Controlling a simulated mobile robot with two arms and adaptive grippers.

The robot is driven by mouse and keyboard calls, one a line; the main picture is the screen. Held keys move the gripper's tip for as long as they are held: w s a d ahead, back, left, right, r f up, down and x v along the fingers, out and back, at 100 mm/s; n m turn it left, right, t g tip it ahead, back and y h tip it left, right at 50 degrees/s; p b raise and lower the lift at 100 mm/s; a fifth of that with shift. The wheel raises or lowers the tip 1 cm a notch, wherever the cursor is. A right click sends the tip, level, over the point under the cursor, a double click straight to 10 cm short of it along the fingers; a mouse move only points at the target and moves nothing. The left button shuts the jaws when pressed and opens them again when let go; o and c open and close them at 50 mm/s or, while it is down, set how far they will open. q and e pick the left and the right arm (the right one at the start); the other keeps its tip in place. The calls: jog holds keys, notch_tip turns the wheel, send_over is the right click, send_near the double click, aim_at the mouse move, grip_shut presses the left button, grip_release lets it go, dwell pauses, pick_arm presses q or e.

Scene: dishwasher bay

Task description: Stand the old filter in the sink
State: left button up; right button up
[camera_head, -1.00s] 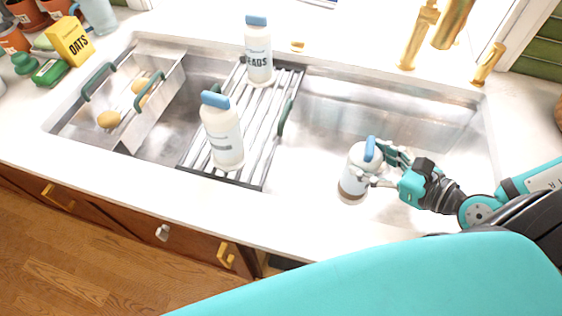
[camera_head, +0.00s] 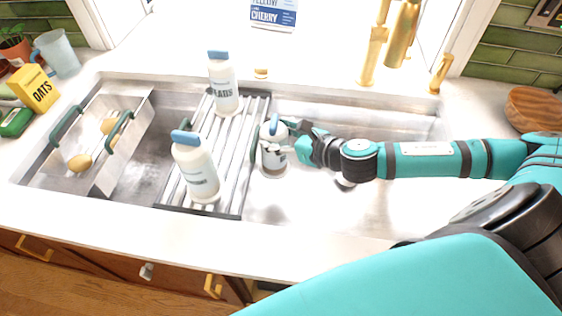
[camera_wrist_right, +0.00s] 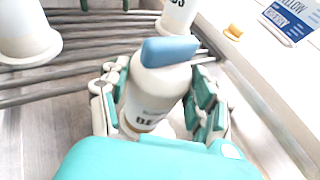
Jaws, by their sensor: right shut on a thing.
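The filter held by my right gripper (camera_head: 290,143) is a white bottle-shaped cartridge (camera_head: 270,158) with a blue top and a brownish base. It is upright in the right part of the sink, just right of the rack. In the wrist view the fingers close on both sides of the cartridge (camera_wrist_right: 152,92), with part of a dark label showing. I cannot tell whether its base touches the sink floor. Two similar white cartridges with blue tops stand on the rack: a rear one (camera_head: 223,88) and a front one (camera_head: 196,170). The sink (camera_head: 395,120) is steel. My left gripper is out of view.
The slatted rack (camera_head: 240,185) spans the sink's middle. A metal colander (camera_head: 130,130) with yellowish round items sits at left. A gold faucet (camera_head: 372,55) rises behind. Free basin floor lies right of the rack. An oats box (camera_head: 36,90) stands on the left counter.

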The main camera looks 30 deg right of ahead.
aim_at(284, 168)
notch_tip(284, 168, down, 12)
jog(key=shift+s+d+r+b, duration=0.1)
jog(key=shift+s+d+b, duration=0.05)
jog(key=shift+b, duration=0.75)
jog(key=o, duration=1.7)
jog(key=shift+f, duration=0.25)
jog(key=shift+r, duration=0.25)
jog(key=shift+s+d, duration=0.15)
jog(key=shift+s, duration=0.25)
jog(key=shift+b+v, duration=0.45)
jog(key=shift+v, duration=5.2)
